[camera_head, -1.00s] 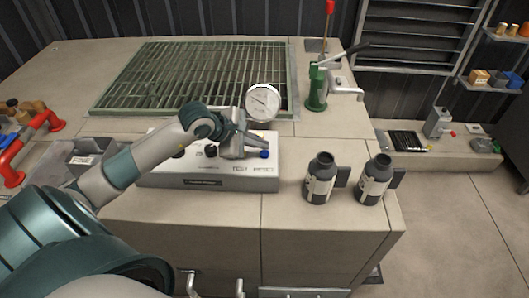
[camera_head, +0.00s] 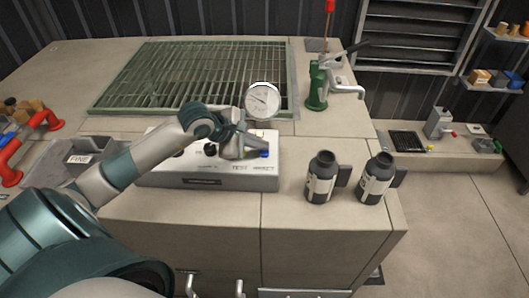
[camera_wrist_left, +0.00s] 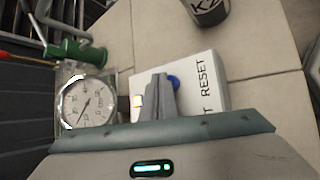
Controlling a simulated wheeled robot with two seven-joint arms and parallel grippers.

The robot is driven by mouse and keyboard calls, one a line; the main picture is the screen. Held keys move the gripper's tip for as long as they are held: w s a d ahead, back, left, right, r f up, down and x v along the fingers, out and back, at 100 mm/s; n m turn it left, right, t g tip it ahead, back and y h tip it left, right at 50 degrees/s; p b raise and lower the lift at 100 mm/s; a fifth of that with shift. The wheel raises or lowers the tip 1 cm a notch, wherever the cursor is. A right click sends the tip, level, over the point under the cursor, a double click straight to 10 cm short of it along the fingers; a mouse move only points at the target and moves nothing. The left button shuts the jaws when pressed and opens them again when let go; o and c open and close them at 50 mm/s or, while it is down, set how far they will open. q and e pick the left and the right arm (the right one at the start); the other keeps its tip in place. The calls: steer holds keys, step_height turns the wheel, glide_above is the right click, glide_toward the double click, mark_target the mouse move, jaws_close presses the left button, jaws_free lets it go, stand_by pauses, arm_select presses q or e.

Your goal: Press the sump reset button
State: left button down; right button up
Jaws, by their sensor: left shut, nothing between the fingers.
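The blue reset button (camera_head: 264,154) sits at the right end of the top of a pale control box (camera_head: 210,182). Labels TEST and RESET are printed on the box. My left gripper (camera_head: 262,146) is shut and empty, its fingertips right beside the blue button in the head view. My right gripper is not in view.
A round pressure gauge (camera_head: 263,101) stands just behind the box. A green hand pump (camera_head: 318,88) is at the back right. Two dark bottles, one nearer (camera_head: 321,178) and one farther right (camera_head: 375,179), stand right of the box.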

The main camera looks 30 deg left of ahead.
mark_target(265, 154)
arm_select(q)
steer(key=shift+s+a+f+b, duration=0.1)
steer(key=shift+a+f+b, duration=0.3)
steer(key=shift+f+b, duration=0.3)
stand_by(0.5)
steer(key=shift+s+a+f+b, duration=0.1)
steer(key=shift+a+f+b, duration=0.2)
steer(key=shift+f+b, duration=0.2)
stand_by(0.6)
stand_by(0.5)
steer(key=shift+w+d+r+p, duration=0.3)
steer(key=shift+d+r+p, duration=0.05)
steer(key=shift+d+r, duration=0.55)
steer(key=shift+w+d+r+p, duration=0.15)
steer(key=shift+r+p, duration=0.25)
steer(key=shift+r, duration=0.45)
steer(key=shift+s+d+r+p, duration=0.1)
steer(key=shift+d+r+p, duration=0.2)
steer(key=shift+r, duration=0.6)
steer(key=shift+w+d+r+p, duration=0.1)
steer(key=shift+r+p, duration=0.35)
steer(key=shift+r, duration=0.4)
steer(key=shift+a+r, duration=0.1)
steer(key=shift+r, duration=0.1)
